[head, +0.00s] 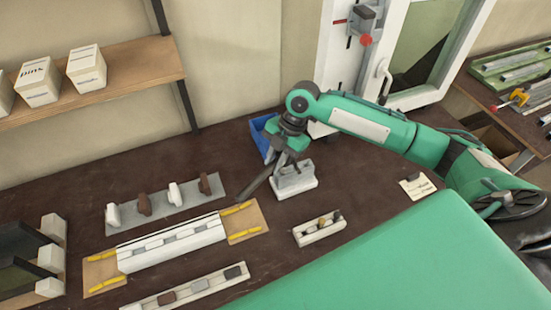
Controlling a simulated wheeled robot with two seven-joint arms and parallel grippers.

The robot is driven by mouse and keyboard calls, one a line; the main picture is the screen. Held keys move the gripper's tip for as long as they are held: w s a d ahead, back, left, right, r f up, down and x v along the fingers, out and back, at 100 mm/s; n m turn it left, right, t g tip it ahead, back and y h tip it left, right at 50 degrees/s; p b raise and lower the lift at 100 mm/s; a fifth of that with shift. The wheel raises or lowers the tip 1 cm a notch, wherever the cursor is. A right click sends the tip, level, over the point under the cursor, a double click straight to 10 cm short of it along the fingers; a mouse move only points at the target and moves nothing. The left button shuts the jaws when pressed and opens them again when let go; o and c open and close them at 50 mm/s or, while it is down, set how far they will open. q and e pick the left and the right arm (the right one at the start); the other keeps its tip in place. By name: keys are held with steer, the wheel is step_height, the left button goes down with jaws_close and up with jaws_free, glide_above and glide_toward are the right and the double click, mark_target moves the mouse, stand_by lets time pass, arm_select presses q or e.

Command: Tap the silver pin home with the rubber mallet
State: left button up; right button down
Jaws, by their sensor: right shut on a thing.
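My right gripper (284,158) points down at the back middle of the bench, just above a pale grey block-like stand (294,183). It is shut on a dark, slim thing that slants down to the left, which looks like the rubber mallet (256,184); its head is hard to make out. A long white profile (172,243) lies left of the gripper on a tan board with yellow strips, with grey pieces along its top. I cannot tell which small piece is the silver pin. A small pale rack (320,230) holds several short dark and brass-coloured pieces. My left gripper is out of view.
A grey strip (163,207) with several upright white and brown clamps stands behind the profile. A blue bin (262,136) is behind the gripper. Dark trays (25,250) stand at left, a green surface (420,265) at front right.

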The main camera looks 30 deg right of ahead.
step_height(320, 180, up, 4)
steer(key=p, duration=0.4)
steer(key=shift+r, duration=0.1)
